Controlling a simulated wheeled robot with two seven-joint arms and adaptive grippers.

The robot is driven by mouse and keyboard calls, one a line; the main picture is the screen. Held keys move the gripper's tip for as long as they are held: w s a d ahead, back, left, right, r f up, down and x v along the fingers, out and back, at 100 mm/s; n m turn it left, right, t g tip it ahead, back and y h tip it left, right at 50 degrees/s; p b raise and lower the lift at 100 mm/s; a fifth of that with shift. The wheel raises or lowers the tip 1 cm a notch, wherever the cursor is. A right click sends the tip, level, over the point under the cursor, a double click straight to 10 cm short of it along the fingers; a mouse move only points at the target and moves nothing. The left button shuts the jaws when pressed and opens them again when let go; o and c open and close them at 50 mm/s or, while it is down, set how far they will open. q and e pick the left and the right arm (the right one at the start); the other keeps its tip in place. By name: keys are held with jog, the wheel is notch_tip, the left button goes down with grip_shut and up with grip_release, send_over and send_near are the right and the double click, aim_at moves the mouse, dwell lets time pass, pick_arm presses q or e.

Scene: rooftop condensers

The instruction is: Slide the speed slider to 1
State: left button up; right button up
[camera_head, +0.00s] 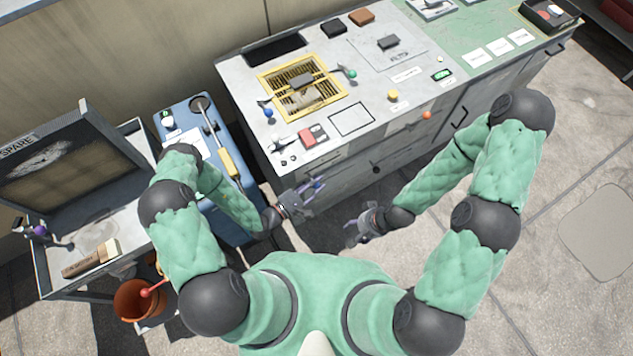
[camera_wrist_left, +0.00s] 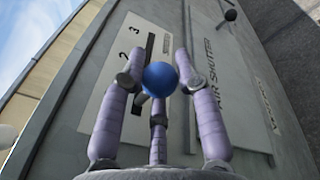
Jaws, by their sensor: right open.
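The blue round knob (camera_wrist_left: 160,79) sits on a short stem in front of a pale scale plate (camera_wrist_left: 113,78) with a dark slot. The numerals 2 and 3 show on the plate; the part below 2 is covered by a finger. My left gripper (camera_wrist_left: 158,62) has its purple fingers on both sides of the knob, with a third finger below it. Whether they press on it is unclear. In the head view my left gripper (camera_head: 318,184) is at the cabinet's front, where the slider is hidden. My right gripper (camera_head: 352,232) is open and empty, away from the cabinet.
The grey cabinet (camera_head: 345,172) carries an orange knob (camera_head: 427,115) on its front and a yellow-framed grille (camera_head: 302,86) on top. A blue case (camera_head: 237,192) stands at its left. Another dark knob (camera_wrist_left: 231,15) shows beyond the right finger. The floor (camera_head: 575,150) to the right is clear.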

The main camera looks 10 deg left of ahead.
pick_arm(q)
jog(key=o, duration=0.4)
jog(key=shift+s+a, duration=0.1)
jog(key=shift+s, duration=0.05)
jog(key=v, duration=1.2)
dwell(0.3)
